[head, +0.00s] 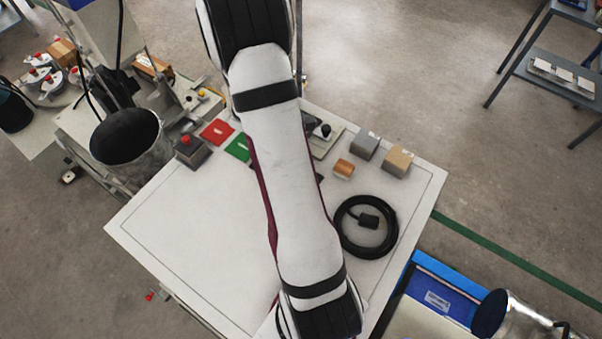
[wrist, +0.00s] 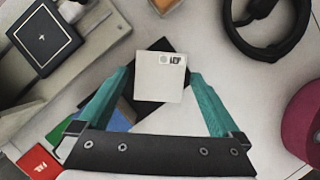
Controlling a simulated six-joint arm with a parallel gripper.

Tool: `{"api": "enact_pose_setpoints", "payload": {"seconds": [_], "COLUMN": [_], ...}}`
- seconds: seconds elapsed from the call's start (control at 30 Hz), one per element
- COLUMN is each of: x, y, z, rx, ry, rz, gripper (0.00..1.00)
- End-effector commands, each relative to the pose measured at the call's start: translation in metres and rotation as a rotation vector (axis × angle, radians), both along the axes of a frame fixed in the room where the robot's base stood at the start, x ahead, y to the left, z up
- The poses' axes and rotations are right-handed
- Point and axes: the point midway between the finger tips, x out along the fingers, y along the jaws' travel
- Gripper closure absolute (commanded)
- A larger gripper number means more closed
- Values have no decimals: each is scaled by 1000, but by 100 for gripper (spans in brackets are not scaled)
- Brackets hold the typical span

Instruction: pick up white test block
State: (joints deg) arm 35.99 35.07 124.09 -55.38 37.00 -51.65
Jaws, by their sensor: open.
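The white test block (wrist: 160,84) shows in the wrist view with a small dark printed label on its top edge. It lies over a dark square piece (wrist: 148,108), which sticks out around it. My gripper (wrist: 157,76) has two teal fingers spread apart, one on each side of the white block. Gaps show between the fingers and the block, so it is open and empty. Whether the fingertips are level with the block or above it, I cannot tell. In the head view my arm hides both the gripper and the white block.
The white table (head: 190,225) has a clear left half. A coiled black cable (head: 344,233) lies right of my arm. A grey block (head: 365,146), a tan block (head: 397,162) and an orange block (head: 343,168) stand behind it. A red card (head: 217,132) and a red-button box (head: 190,153) are at the back left.

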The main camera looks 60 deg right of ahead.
Motion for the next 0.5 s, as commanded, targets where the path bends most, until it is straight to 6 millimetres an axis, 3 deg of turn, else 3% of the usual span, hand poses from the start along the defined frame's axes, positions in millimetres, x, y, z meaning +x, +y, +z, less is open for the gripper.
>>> {"api": "enact_pose_setpoints", "payload": {"seconds": [0.1,0.33,0.5], "x": [-5,-5,-5], "y": [-5,-6,-6], "z": [-15,-17,-17], "rx": [2,1,0], "ry": [2,-1,0], "rz": [-2,0,-1], "gripper": [0,0,31]}}
